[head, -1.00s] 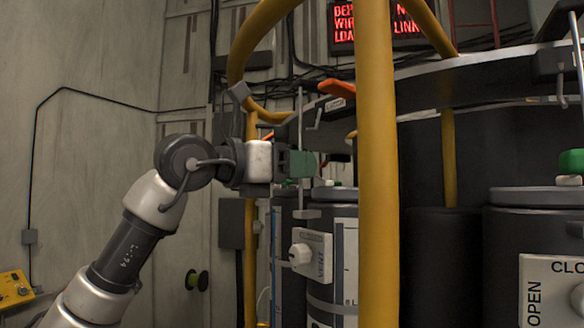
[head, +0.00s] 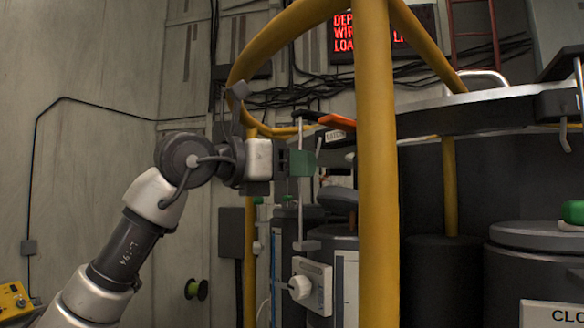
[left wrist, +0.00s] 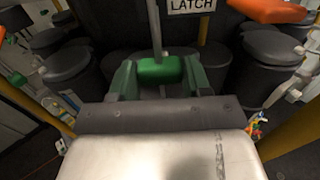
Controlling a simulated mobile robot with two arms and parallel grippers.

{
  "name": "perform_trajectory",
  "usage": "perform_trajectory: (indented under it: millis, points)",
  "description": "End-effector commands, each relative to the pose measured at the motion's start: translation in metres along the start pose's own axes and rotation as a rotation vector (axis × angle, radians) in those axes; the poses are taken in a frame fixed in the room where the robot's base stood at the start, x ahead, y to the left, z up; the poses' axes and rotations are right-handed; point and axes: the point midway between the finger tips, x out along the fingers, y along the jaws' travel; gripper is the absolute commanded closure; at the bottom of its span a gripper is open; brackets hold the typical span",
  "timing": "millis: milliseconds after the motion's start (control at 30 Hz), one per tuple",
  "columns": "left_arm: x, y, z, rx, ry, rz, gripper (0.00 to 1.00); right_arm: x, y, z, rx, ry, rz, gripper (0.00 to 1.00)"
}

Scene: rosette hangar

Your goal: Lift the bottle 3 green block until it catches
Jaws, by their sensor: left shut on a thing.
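My left gripper (head: 290,163) is shut on the green block (head: 303,163), left of the thick yellow post. In the left wrist view the green block (left wrist: 160,70) sits between my two green fingers. A thin pale upright rod (head: 299,212) passes at the block, with a bracket low on it. The block is well above that bracket and a little below the orange handle (head: 337,122) and the LATCH plate (head: 338,135). Whether it touches any catch cannot be seen. Below stands a dark bottle with a white VENT knob box (head: 311,285). My right gripper is out of view.
A thick yellow post (head: 376,200) and a yellow hoop (head: 240,60) stand close to my left arm. A curved grey deck edge (head: 460,112) runs to the right. Dark bottles, one with a green top piece (head: 573,212), stand at the right. A red-lettered sign (head: 385,32) hangs behind.

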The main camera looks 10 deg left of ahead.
Motion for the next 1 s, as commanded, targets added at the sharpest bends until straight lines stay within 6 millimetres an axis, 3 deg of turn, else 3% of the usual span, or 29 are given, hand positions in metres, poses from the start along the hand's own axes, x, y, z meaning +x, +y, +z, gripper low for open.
perform_trajectory:
  millis: [533, 733, 767, 900, 1000]
  points:
    - [-0.002, 0.000, 0.033, 0.002, -0.009, 0.001, 0.85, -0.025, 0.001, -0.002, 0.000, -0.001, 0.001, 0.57]
    - [-0.001, 0.000, 0.030, 0.002, -0.007, 0.001, 0.85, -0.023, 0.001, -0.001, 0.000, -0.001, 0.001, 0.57]
    - [-0.001, 0.000, 0.030, 0.002, -0.006, 0.000, 0.50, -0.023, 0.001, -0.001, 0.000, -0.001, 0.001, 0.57]
    - [-0.001, 0.000, 0.029, 0.001, -0.004, 0.000, 0.29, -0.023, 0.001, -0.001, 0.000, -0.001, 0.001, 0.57]
    - [-0.001, 0.000, 0.029, 0.001, -0.003, 0.000, 0.28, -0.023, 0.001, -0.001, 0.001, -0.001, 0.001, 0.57]
